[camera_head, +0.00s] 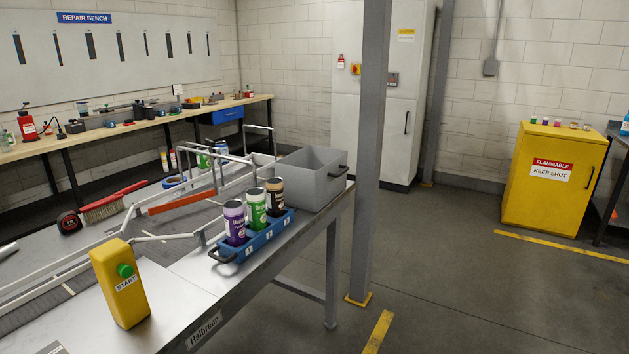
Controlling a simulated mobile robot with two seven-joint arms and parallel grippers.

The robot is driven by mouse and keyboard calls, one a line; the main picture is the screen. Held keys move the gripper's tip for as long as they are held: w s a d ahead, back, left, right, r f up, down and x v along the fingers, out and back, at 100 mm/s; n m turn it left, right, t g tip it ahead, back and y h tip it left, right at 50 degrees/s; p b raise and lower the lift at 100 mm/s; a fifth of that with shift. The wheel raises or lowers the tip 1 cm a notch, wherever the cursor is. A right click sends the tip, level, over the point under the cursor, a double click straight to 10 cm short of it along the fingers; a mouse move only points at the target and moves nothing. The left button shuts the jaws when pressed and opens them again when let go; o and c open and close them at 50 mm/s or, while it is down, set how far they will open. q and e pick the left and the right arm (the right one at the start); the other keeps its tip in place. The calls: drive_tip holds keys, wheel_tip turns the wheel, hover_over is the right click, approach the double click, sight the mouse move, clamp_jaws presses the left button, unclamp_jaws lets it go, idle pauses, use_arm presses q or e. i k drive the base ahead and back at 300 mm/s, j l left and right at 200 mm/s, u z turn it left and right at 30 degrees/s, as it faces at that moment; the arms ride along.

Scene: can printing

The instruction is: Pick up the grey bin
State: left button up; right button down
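The grey bin (308,186) stands upright on the far right end of the metal table (192,270). It is an open-topped box with dark handles on its short ends; one shows at the right, near the table's edge. Its inside floor is hidden. A blue carrier (262,240) with three cans, purple (234,224), green (257,209) and dark brown (275,198), stands just in front of and left of the bin. Neither of my grippers is in view.
A grey post (370,150) rises close to the right of the table end. Guide rails (175,202), a brush (103,208) and a yellow start box (120,283) are on the table. A yellow cabinet (552,190) stands at the back right.

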sight(313, 176)
drive_tip(key=i+l+u, duration=0.1)
drive_tip(key=i+l, duration=0.2)
drive_tip(key=i+l+u, duration=0.1)
drive_tip(key=i+l, duration=0.2)
drive_tip(key=i+l+u, duration=0.1)
drive_tip(key=i+l, duration=0.2)
drive_tip(key=l, duration=0.15)
drive_tip(key=i+l+u, duration=0.1)
drive_tip(key=i+l, duration=0.2)
drive_tip(key=i+l+u, duration=0.1)
drive_tip(key=i+l, duration=0.15)
drive_tip(key=l, duration=0.25)
drive_tip(key=i+l+u, duration=0.15)
drive_tip(key=l, duration=0.25)
drive_tip(key=i, duration=0.1)
